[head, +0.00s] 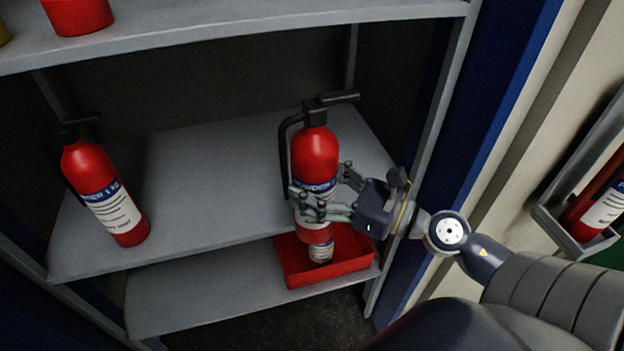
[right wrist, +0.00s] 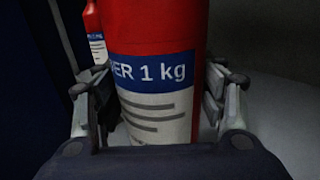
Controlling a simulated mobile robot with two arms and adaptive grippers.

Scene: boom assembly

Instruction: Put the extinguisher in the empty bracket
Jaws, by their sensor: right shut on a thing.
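A red extinguisher (head: 314,152) with a black handle and hose stands nearly upright at the front right of the middle shelf area. My right gripper (head: 324,200) is shut on its body at the blue and white label. In the right wrist view the extinguisher (right wrist: 152,100) fills the space between the fingers, with "1 kg" readable on its label. I cannot tell whether its base touches the shelf. A second extinguisher (head: 102,190) stands at the shelf's left end. A grey wall bracket (head: 548,222) at the right edge holds another extinguisher (head: 598,208). No empty bracket shows. My left gripper is out of view.
The grey middle shelf (head: 205,195) is clear between the two extinguishers. A red tray (head: 292,268) with a small labelled item (head: 321,253) sits on the lower shelf. A cabinet post (head: 440,120) stands just right of the held extinguisher.

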